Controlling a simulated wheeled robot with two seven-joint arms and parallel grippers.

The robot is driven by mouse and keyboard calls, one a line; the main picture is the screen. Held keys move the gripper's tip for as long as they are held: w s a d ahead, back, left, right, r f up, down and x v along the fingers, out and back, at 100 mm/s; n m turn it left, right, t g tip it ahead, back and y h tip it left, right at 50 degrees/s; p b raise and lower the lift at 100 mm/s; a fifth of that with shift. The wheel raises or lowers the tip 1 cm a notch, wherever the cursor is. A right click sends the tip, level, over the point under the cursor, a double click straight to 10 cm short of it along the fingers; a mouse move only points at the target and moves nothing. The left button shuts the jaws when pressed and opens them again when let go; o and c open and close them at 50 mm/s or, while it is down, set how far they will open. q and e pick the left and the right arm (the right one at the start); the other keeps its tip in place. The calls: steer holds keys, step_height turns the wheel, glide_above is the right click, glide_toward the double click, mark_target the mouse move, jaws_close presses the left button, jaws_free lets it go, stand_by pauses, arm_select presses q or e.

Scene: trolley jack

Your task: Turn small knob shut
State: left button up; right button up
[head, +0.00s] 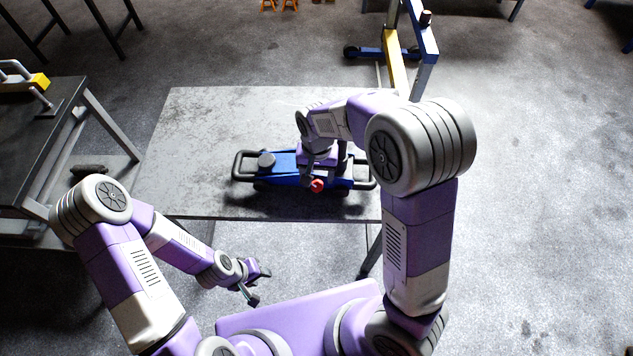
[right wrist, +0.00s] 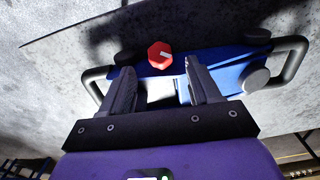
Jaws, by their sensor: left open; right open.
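The small red knob (head: 317,185) sits on the near side of the blue trolley jack (head: 285,168), which stands on the grey table. In the right wrist view the knob (right wrist: 160,55) is a red faceted cap with a pale mark, just beyond the fingertips. My right gripper (right wrist: 157,75) is open, its two fingers pointing toward the knob with nothing between them. In the head view the right gripper (head: 318,172) is over the jack and partly hidden by its own wrist. My left gripper (head: 258,284) is open and empty, in front of the table's near edge.
The grey table (head: 210,125) has free room to the left of and behind the jack. A dark workbench (head: 40,130) stands at the left. A blue and yellow hoist (head: 397,50) stands on the floor behind the table.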

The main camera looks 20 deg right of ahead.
mark_target(317, 185)
step_height(317, 185, down, 5)
steer(key=shift+f+b, duration=0.1)
steer(key=shift+b, duration=0.4)
steer(key=c, duration=1)
steer(key=shift+c, duration=0.2)
